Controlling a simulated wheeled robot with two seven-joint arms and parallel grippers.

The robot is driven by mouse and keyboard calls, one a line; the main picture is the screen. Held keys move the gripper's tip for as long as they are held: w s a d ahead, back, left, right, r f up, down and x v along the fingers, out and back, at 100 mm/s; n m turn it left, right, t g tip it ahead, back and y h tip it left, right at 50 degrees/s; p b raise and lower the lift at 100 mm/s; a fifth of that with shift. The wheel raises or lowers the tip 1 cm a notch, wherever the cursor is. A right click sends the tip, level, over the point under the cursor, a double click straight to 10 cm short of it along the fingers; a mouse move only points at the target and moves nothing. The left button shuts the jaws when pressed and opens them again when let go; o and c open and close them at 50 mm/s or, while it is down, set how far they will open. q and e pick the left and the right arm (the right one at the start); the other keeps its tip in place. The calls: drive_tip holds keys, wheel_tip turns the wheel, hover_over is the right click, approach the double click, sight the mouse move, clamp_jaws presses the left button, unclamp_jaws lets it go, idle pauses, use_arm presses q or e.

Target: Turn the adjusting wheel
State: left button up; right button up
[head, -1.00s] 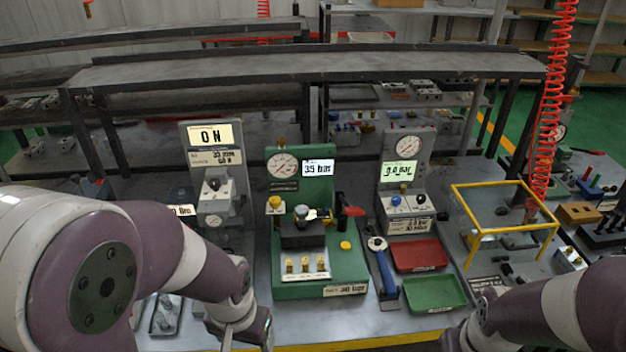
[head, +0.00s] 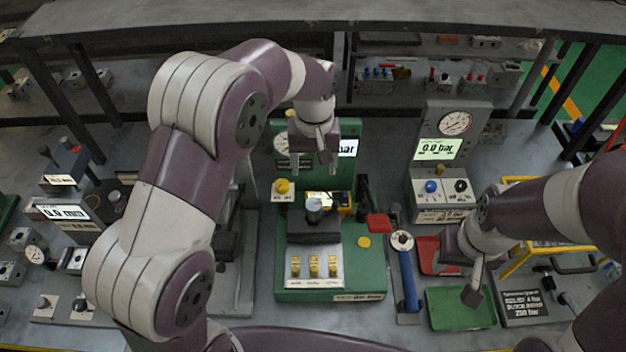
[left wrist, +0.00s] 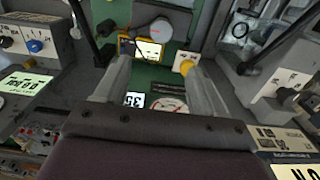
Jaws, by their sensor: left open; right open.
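The green station (head: 290,296) stands in the middle of the head view. On its dark block sits a round grey wheel-like knob (head: 314,205), also in the left wrist view (left wrist: 160,28). A yellow knob (head: 282,187) stands left of the block; it shows in the left wrist view (left wrist: 187,63). I cannot read which one is the adjusting wheel. My left gripper (head: 315,160) is open and empty, in front of the station's upright panel. In the left wrist view its fingers (left wrist: 158,82) are apart, with both knobs beyond them. My right gripper (head: 473,288) is open over the green tray.
A red lever (head: 378,223) and a blue-handled tool (head: 408,278) are right of the block. The green tray (head: 445,316) and red tray (head: 428,250) lie further right. A gauge station (head: 440,180) stands behind them. My left arm covers much of the left side.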

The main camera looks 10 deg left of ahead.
sight(314, 204)
use_arm(q)
drive_tip(key=f+p, duration=0.1)
drive_tip(key=f, duration=0.2)
drive_tip(key=f+p, duration=0.1)
drive_tip(key=f, duration=0.3)
drive_tip(key=s+f+p, duration=0.1)
drive_tip(key=f, duration=0.3)
drive_tip(key=shift+f, duration=0.15)
drive_tip(key=shift+s+d+f, duration=0.15)
drive_tip(key=shift+s, duration=0.25)
drive_tip(key=shift+w, duration=0.1)
drive_tip(key=shift+c, duration=0.3)
drive_tip(key=shift+w+f, duration=0.1)
drive_tip(key=shift+w, duration=0.05)
drive_tip(key=c, duration=1)
use_arm(e)
drive_tip(key=r, duration=0.1)
drive_tip(key=s+r, duration=0.1)
drive_tip(key=r, duration=0.1)
drive_tip(key=shift+s+d, duration=0.1)
drive_tip(key=shift+s, duration=0.1)
